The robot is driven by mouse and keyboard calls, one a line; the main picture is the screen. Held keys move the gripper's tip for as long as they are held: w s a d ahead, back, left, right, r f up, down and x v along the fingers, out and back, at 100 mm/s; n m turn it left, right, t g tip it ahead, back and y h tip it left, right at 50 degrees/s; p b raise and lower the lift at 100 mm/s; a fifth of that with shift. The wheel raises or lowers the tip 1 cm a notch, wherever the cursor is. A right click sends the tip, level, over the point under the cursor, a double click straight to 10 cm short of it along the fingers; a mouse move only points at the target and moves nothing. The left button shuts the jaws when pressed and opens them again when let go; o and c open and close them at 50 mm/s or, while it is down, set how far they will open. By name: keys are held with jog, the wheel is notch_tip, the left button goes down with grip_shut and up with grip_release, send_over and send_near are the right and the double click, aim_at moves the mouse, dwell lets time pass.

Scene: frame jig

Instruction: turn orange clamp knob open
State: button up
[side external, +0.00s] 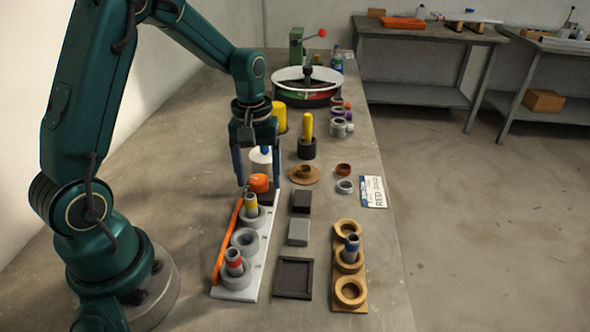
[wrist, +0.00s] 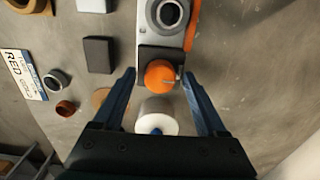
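The orange clamp knob (side external: 259,183) sits on a dark block at the far end of the white frame jig (side external: 237,294). It also shows in the wrist view (wrist: 160,75), round, with a small pointer mark toward its right side. My gripper (side external: 257,185) is above the jig's far end with its blue fingers pointing down. In the wrist view my gripper (wrist: 158,78) has its two fingers wide apart, one on each side of the knob, with a gap to it on both sides. Whether the fingertips are down at knob height I cannot tell.
A white cylinder with a blue top (wrist: 157,116) stands close behind the knob, between my fingers in the wrist view. An orange bar (side external: 227,243) lies along the jig's left side. A wooden rack (side external: 364,272) and dark and grey blocks (side external: 301,201) stand to the right.

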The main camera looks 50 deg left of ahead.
aim_at(259, 178)
jog(key=shift+r, duration=2.55)
